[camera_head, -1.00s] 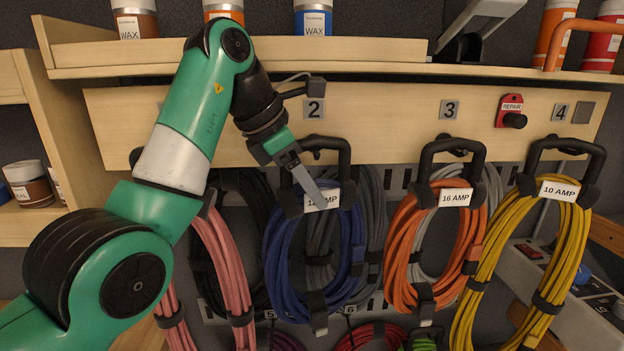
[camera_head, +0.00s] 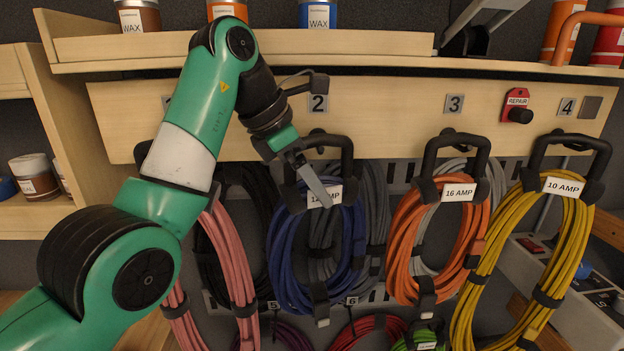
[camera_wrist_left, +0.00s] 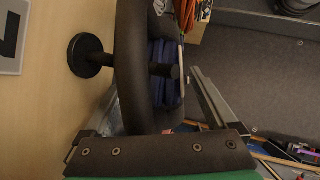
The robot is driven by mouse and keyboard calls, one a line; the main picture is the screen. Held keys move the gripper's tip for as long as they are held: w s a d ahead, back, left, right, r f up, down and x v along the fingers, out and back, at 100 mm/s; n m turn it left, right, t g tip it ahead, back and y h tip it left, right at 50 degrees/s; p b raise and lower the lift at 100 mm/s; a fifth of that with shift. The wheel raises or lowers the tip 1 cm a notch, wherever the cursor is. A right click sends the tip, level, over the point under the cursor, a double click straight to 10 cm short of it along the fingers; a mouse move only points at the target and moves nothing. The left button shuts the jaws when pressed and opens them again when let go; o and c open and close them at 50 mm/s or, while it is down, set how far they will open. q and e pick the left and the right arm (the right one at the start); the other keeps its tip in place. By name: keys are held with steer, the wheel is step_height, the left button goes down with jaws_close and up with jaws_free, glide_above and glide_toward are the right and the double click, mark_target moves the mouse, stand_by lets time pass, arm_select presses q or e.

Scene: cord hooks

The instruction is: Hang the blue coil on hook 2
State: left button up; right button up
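The blue coil (camera_head: 290,260) hangs below the plate marked 2 (camera_head: 318,103) from a black handle (camera_head: 345,160) with a white label, partly covered. In the left wrist view, the hook's black peg (camera_wrist_left: 90,56) runs from the board and crosses the handle (camera_wrist_left: 135,50), with blue cord (camera_wrist_left: 158,70) behind. My left gripper (camera_head: 310,185) is at the left side of the handle; one grey finger shows in front of the label. In the left wrist view its fingers (camera_wrist_left: 150,115) are spread, with the handle's lower part between them. My right gripper is out of view.
The orange coil (camera_head: 405,245) hangs under plate 3 and the yellow coil (camera_head: 480,265) under plate 4. A pink coil (camera_head: 228,260) hangs to the left, partly behind my arm. Grey and black coils hang close behind the blue one. A shelf (camera_head: 380,60) runs above.

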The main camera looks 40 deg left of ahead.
arm_select(q)
steer(key=shift+o, duration=0.2)
steer(key=shift+f, duration=0.1)
steer(key=p+v, duration=0.1)
steer(key=v, duration=0.6)
steer(key=shift+s+r, duration=0.1)
steer(key=shift+r, duration=0.1)
steer(key=shift+s+r, duration=0.1)
